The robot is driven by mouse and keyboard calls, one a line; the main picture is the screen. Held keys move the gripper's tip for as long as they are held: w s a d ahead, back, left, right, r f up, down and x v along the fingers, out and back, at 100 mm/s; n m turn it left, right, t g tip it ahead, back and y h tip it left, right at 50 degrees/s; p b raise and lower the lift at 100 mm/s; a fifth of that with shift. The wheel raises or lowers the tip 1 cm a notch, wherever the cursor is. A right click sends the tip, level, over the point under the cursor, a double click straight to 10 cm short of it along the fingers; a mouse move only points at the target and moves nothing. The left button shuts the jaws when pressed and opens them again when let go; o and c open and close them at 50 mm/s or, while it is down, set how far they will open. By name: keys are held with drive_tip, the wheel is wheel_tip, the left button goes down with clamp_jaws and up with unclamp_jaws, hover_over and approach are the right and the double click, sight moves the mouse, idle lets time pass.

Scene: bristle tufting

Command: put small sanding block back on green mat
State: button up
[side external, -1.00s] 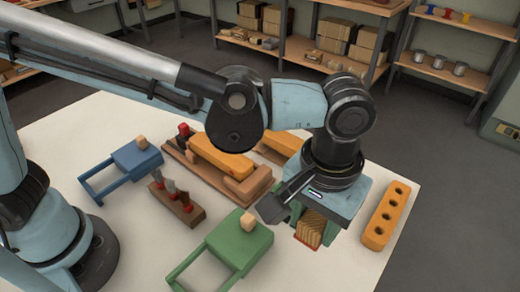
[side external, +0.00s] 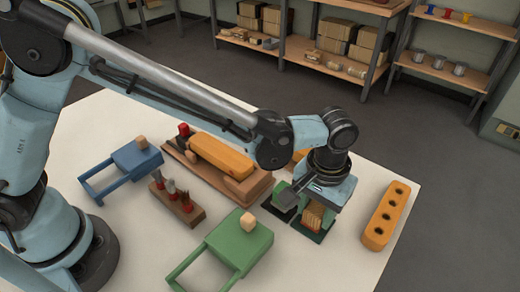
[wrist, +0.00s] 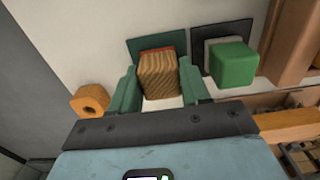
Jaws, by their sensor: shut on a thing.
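The small sanding block (side external: 312,214), wooden and striped with a red layer at its base, is between the fingers of my gripper (side external: 314,218). In the wrist view, the block (wrist: 158,76) is held between the two green fingers of my gripper (wrist: 157,85), which are shut on it. The dark green mat (side external: 316,238) lies below the block on the table; its bare part shows beyond the block in the wrist view (wrist: 142,47). The block is over the mat and very low; I cannot tell whether it touches.
A black mat (wrist: 198,62) beside the green one bears a green block (wrist: 232,64) with a grey base. An orange bar with holes (side external: 385,215) lies to the right. A green stand (side external: 240,243), a brown rack (side external: 176,204) and a wooden fixture (side external: 208,178) are left.

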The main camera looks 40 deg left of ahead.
sight(317, 209)
drive_tip(key=shift+f, duration=0.1)
drive_tip(key=o, duration=1)
wheel_tip(317, 209, up, 12)
drive_tip(key=a+r+t+h, duration=0.1)
drive_tip(key=a+r+t, duration=0.25)
drive_tip(key=a, duration=1.25)
drive_tip(key=shift+s+a+f+t+y, duration=0.15)
drive_tip(key=shift+s+a+f+t, duration=0.7)
drive_tip(key=shift+a, duration=1.3)
drive_tip(key=shift+s+a+f+t+y, duration=0.35)
drive_tip(key=shift+s+a, duration=0.95)
drive_tip(key=shift+a, duration=0.9)
drive_tip(key=shift+s+a+f+t, duration=0.55)
drive_tip(key=shift+s+a, duration=0.55)
drive_tip(key=shift+a, duration=1.05)
drive_tip(key=shift+r, duration=0.1)
